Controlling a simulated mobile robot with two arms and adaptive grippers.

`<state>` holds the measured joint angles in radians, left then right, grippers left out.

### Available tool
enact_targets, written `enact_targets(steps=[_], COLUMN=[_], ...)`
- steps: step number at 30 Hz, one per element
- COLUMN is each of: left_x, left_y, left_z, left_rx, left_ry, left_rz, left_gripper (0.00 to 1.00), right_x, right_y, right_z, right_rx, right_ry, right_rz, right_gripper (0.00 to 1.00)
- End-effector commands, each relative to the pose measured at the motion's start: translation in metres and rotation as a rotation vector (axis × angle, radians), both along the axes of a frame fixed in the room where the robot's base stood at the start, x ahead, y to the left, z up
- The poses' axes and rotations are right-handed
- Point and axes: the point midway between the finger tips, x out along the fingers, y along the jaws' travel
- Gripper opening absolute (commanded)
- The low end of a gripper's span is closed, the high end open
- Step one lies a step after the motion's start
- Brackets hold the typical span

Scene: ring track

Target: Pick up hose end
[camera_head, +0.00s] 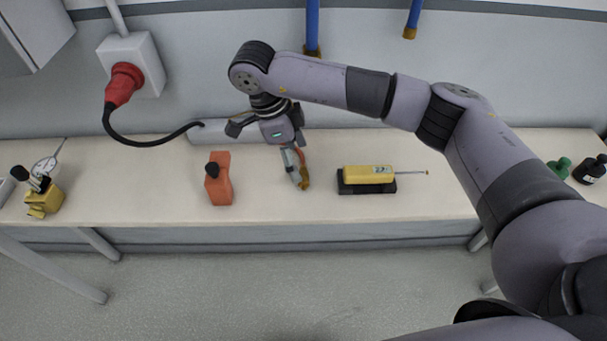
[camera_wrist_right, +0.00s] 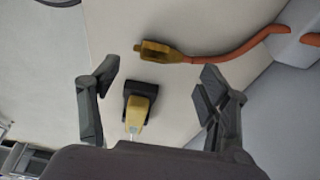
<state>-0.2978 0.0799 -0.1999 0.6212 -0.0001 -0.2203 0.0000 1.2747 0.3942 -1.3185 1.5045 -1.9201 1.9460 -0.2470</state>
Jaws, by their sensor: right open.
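The hose end, a brass-coloured fitting (camera_wrist_right: 160,50) on an orange hose, lies on the bench in the right wrist view. Its hose runs to the right towards a grey-white surface. In the head view the fitting (camera_head: 304,183) is left of the yellow device, partly hidden by my right gripper. My right gripper (camera_head: 288,158) hangs over the bench near it. In the right wrist view its fingers (camera_wrist_right: 158,75) are spread wide with nothing between them, and the fitting lies just beyond their tips. My left gripper is not in view.
A yellow device on a black base (camera_head: 370,180) stands right of the fitting. An orange block with a black knob (camera_head: 218,180) stands to the left. A yellow gauge stand (camera_head: 43,197) is at the far left. A black bottle (camera_head: 592,170) is at the far right. A black cable (camera_head: 140,143) hangs from a red plug (camera_head: 124,84).

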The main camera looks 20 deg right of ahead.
Motion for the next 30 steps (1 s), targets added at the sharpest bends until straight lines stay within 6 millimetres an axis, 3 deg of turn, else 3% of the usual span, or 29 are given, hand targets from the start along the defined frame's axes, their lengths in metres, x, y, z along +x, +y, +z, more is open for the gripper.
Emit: enact_targets(steps=[4, 12, 20, 30], left_x=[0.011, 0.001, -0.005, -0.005], left_y=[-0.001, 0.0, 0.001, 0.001], left_z=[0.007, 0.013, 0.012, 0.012], left_rx=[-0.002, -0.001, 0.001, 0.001], left_ry=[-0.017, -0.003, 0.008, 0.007], left_rz=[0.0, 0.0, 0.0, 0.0], left_gripper=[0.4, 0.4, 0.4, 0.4], right_x=[-0.001, -0.002, -0.002, -0.002], right_y=[-0.005, -0.015, -0.015, -0.015], right_z=[-0.012, -0.047, -0.051, -0.051], right_rx=[-0.002, -0.001, 0.0, 0.0], right_ry=[0.005, 0.002, 0.0, 0.0], right_rz=[-0.001, -0.001, 0.001, 0.0], right_gripper=[0.7, 0.7, 0.7, 0.48])
